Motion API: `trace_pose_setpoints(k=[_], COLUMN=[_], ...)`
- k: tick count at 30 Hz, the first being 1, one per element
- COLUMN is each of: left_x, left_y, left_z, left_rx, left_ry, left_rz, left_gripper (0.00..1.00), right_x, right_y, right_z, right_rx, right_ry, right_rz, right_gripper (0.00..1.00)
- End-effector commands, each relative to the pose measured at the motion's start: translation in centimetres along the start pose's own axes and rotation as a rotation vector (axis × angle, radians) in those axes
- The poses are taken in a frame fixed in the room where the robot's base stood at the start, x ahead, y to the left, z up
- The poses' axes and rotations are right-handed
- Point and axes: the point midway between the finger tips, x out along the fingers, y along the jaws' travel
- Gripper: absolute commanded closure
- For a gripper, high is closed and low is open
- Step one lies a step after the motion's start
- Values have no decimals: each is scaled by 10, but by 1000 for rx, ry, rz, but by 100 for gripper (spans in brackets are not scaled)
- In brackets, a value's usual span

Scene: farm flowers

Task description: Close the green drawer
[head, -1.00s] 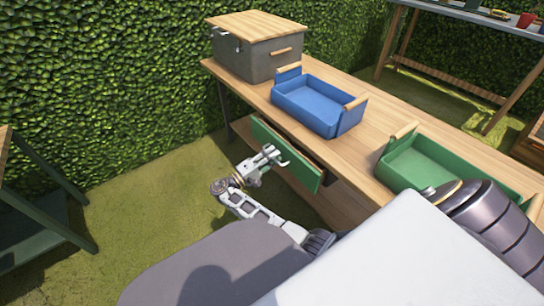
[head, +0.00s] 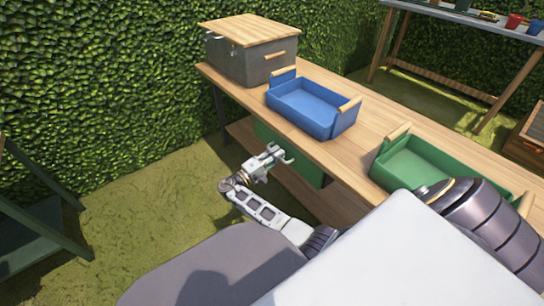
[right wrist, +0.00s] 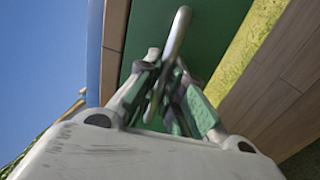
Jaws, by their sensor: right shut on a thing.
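The green drawer (head: 308,166) sits under the near edge of the wooden table. Its front lies close under the tabletop, and no open interior shows in the head view; whether it is fully flush I cannot tell. My right gripper (head: 278,158) is at the drawer front. In the right wrist view the drawer's green front (right wrist: 218,35) fills the upper middle. There my right gripper (right wrist: 163,78) is shut on the drawer's metal handle (right wrist: 179,38). The gripper hides part of the front. My left gripper is out of view.
On the wooden table (head: 352,155) stand a blue tray (head: 318,113), a green tray (head: 425,170) and a grey box with a wooden lid (head: 250,62). A shelf lies below. A dark green stand (head: 50,225) is at the left, with open grass between.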

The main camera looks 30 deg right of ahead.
Motion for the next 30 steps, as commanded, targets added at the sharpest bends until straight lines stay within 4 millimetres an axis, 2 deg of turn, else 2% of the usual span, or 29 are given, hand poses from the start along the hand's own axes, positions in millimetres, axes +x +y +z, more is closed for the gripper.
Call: trace_pose_setpoints(k=[6,7,12,24,30], left_x=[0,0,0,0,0], left_y=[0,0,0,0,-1], left_z=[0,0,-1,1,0], left_rx=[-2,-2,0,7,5], left_ry=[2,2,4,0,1], left_rz=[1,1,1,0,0], left_gripper=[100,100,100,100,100], right_x=[5,5,5,2,-8], right_y=[0,0,0,-1,0], right_z=[-1,-1,0,0,0], right_rx=[0,0,-1,-1,-1], right_ry=[-1,-1,-2,-2,-1], right_rz=[2,3,2,1,1], right_gripper=[100,88,68,68,68])
